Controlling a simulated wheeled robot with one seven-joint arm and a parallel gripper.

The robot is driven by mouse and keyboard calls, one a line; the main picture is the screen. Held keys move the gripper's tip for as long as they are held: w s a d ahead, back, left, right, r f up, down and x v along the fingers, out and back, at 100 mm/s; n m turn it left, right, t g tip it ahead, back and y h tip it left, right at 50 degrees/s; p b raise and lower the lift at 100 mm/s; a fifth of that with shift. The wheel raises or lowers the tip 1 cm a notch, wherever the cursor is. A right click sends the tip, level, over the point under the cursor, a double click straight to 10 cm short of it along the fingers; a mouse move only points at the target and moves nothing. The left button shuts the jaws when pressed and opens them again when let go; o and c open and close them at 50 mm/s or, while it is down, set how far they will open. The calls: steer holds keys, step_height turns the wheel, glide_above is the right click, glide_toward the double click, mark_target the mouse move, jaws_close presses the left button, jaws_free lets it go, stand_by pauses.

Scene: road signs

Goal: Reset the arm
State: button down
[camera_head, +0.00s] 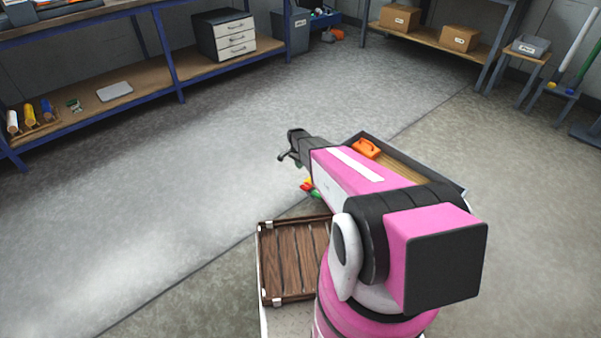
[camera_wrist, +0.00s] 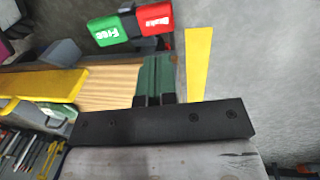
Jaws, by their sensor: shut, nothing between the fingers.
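My gripper (camera_head: 288,150) is at the end of my pink and black arm, raised in the middle of the head view. In the wrist view its two dark fingertips (camera_wrist: 153,99) are close together, shut with nothing between them. Beyond them in the wrist view are a green sign (camera_wrist: 108,30) lettered "Free" and a red sign (camera_wrist: 153,18) beside it. Small red, yellow and green pieces (camera_head: 307,187) show below my arm in the head view, partly hidden by it.
A brown slatted tray (camera_head: 287,262) lies left of my arm's base. An orange item (camera_head: 366,148) sits in a dark-rimmed, wood-floored tray behind my arm. A blue-framed shelf (camera_head: 176,82) stands at the left, with boxes (camera_head: 399,18) on another shelf behind. The grey floor between is clear.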

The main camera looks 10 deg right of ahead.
steer(key=shift+r, duration=0.45)
steer(key=s+d+r+n+t+y, duration=0.1)
steer(key=s+r+n, duration=1)
steer(key=s+r, duration=1.8)
steer(key=shift+s+d, duration=0.55)
steer(key=shift+d, duration=0.15)
